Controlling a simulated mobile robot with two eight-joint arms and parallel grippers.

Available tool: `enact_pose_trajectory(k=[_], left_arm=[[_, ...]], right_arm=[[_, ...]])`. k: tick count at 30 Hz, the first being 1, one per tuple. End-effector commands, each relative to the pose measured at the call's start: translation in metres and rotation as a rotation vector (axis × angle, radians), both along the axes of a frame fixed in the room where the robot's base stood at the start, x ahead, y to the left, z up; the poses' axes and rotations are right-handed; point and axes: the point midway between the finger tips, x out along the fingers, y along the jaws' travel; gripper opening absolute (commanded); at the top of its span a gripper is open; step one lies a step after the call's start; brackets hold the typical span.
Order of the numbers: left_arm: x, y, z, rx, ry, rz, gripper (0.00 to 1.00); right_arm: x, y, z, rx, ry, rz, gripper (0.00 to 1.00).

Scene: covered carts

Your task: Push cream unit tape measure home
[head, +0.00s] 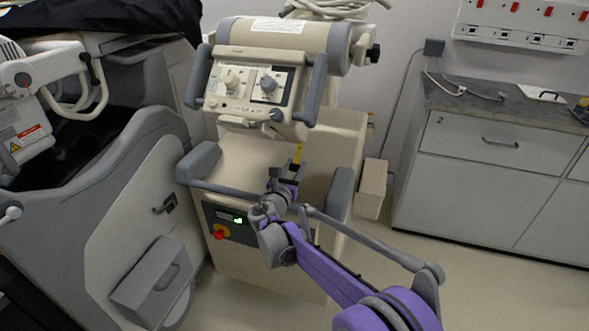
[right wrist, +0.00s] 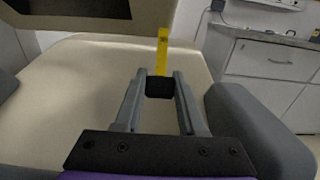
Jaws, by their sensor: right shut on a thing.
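The cream unit (head: 268,165) stands in the middle of the head view, with a knobbed control panel and grey bumpers. The tape measure shows in the right wrist view as a dark block (right wrist: 160,87) with a yellow strip (right wrist: 162,52) extending beyond it. In the right wrist view, my right gripper (right wrist: 160,90) is shut on the dark block, over the unit's cream top. Its fingers hide the block's sides. My left gripper is not in view.
A grey covered cart (head: 130,190) stands close on the left. A grey bumper (right wrist: 255,130) lies right of my right gripper. A drawer cabinet (head: 490,165) stands against the wall at right, with open floor in front.

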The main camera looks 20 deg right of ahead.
Motion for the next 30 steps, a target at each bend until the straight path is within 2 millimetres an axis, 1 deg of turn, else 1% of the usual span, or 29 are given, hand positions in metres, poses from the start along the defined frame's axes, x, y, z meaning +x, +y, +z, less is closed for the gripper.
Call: enact_pose_trajectory(k=[1, 4, 12, 13, 15, 18, 26, 30], left_arm=[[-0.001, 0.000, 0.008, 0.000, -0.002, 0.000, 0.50], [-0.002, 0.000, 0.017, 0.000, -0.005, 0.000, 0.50], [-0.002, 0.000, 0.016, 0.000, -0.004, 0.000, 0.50], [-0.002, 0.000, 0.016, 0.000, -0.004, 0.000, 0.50], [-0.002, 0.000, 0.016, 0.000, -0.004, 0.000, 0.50], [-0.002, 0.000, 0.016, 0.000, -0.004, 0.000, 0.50], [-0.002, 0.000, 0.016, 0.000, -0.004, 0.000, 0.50], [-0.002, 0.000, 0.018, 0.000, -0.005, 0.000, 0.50]], right_arm=[[0.005, -0.004, 0.010, -0.001, -0.002, -0.001, 0.00], [0.013, -0.010, 0.021, -0.001, -0.002, -0.001, 0.00], [0.015, -0.010, 0.020, -0.001, 0.000, 0.000, 0.00], [0.015, -0.010, 0.020, -0.001, 0.000, 0.000, 0.41], [0.015, -0.010, 0.020, -0.001, 0.000, 0.000, 0.54], [0.015, -0.010, 0.020, -0.001, -0.001, 0.000, 0.70], [0.014, -0.010, 0.020, -0.001, -0.001, 0.000, 0.70], [0.007, -0.005, 0.020, -0.001, -0.001, 0.001, 0.70]])
